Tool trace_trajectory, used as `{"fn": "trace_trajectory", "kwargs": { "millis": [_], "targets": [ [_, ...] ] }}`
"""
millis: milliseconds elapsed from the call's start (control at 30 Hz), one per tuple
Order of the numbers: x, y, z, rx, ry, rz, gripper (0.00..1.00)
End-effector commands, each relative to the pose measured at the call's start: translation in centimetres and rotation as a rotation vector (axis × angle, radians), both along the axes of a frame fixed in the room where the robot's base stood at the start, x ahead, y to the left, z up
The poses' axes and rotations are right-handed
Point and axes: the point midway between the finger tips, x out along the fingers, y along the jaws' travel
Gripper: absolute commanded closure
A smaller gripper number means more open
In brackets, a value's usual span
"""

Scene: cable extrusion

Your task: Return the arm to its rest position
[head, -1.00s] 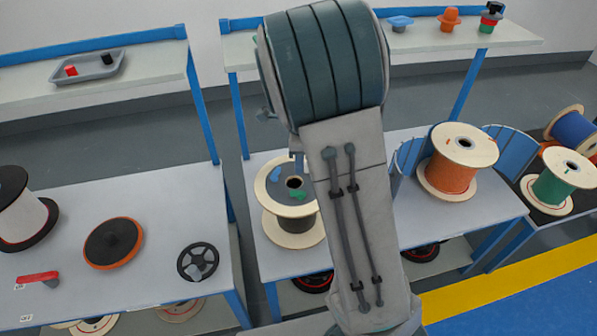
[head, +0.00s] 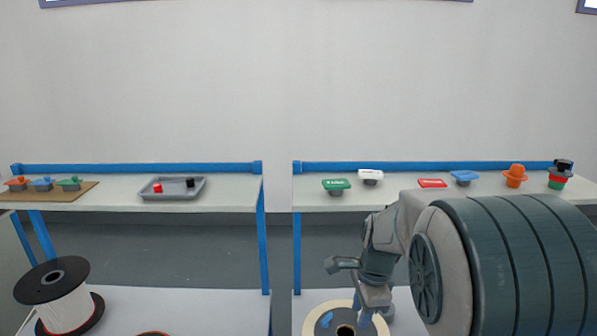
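My arm fills the lower right of the head view, with a large ribbed dark grey-green joint close to the camera. Beyond it, a smaller grey far end of the arm (head: 378,270) hangs in front of the right-hand bench, above a pale wooden spool (head: 312,326) cut off by the bottom edge. My gripper's fingers cannot be made out at this far end, so I cannot tell whether they are open or shut. No held object can be made out.
A grey tray (head: 172,195) with a red and a black piece lies on the left shelf (head: 228,192). Several coloured pieces stand on the right shelf (head: 310,198). A black-and-white spool (head: 65,308) stands on the lower left bench.

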Motion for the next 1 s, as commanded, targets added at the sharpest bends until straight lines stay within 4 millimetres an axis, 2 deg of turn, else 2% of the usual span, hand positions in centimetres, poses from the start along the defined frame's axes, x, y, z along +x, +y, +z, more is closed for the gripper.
{"fn": "trace_trajectory", "kwargs": {
  "millis": [100, 300, 500, 600, 800, 1000],
  "targets": [
    [-3.2, -0.1, 2.3, 0.011, -0.065, 0.245, 0.69],
    [-8.5, -0.1, 5.0, -0.044, -0.173, 0.674, 0.69],
    [-13.6, -0.2, 6.4, -0.174, -0.250, 1.085, 0.69],
    [-15.6, -0.4, 6.5, -0.243, -0.262, 1.245, 0.69],
    [-17.5, -0.5, 6.5, -0.326, -0.259, 1.421, 0.69],
    [-17.7, -0.5, 6.5, -0.333, -0.257, 1.438, 0.69]
  ]
}}
